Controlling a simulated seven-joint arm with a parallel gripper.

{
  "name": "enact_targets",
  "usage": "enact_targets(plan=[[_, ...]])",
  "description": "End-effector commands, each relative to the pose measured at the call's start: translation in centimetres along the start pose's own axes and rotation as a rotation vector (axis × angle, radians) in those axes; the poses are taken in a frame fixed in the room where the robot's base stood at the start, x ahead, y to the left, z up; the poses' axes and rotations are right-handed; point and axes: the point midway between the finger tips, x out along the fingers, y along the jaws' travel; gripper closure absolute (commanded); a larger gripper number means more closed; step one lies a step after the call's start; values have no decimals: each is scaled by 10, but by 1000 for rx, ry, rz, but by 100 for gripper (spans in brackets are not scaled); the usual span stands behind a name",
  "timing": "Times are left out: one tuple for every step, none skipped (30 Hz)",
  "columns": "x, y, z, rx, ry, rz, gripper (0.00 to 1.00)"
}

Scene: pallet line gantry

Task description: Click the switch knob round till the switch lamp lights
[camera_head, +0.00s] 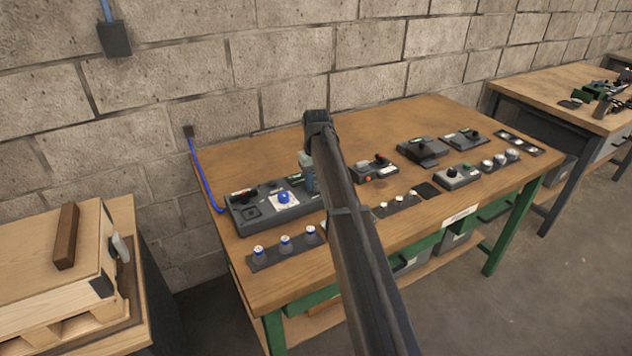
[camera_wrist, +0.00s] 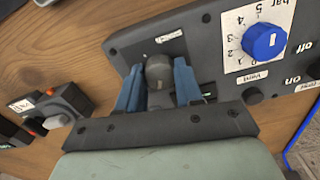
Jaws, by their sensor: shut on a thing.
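The switch knob (camera_wrist: 158,72) is a dark, round-topped knob on the grey control panel (camera_wrist: 125,45). My gripper (camera_wrist: 157,92) has its two blue fingers shut on this knob, one on each side. In the head view my gripper (camera_head: 309,182) points down at the right end of the panel (camera_head: 238,220), and my arm hides that end and the knob. A small label sits beside the knob in the wrist view. A small green spot (camera_wrist: 208,95) shows beside the right finger; I cannot tell whether it is the switch lamp or whether it is lit.
A blue dial (camera_wrist: 264,42) on a white scale sits close to the knob; it also shows in the head view (camera_head: 283,197). Other small control boxes (camera_head: 372,172) stand to the right on the wooden bench (camera_head: 390,120).

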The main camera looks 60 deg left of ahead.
Motion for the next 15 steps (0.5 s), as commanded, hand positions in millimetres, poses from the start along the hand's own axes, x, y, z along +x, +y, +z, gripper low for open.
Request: enact_targets(plan=[[0,0,0,28,0,0,95],[0,0,0,44,0,0,95],[0,0,0,66,0,0,95],[0,0,0,79,0,0,95],[0,0,0,94,0,0,95],[0,0,0,109,0,0,95],[0,0,0,120,0,0,95],[0,0,-1,130,0,0,95],[0,0,-1,141,0,0,95],[0,0,-1,149,0,0,95],[0,0,-1,155,0,0,95],[0,0,-1,161,0,0,95],[-1,0,-1,165,0,0,95],[-1,0,-1,168,0,0,95],[-1,0,-1,172,1,0,95]])
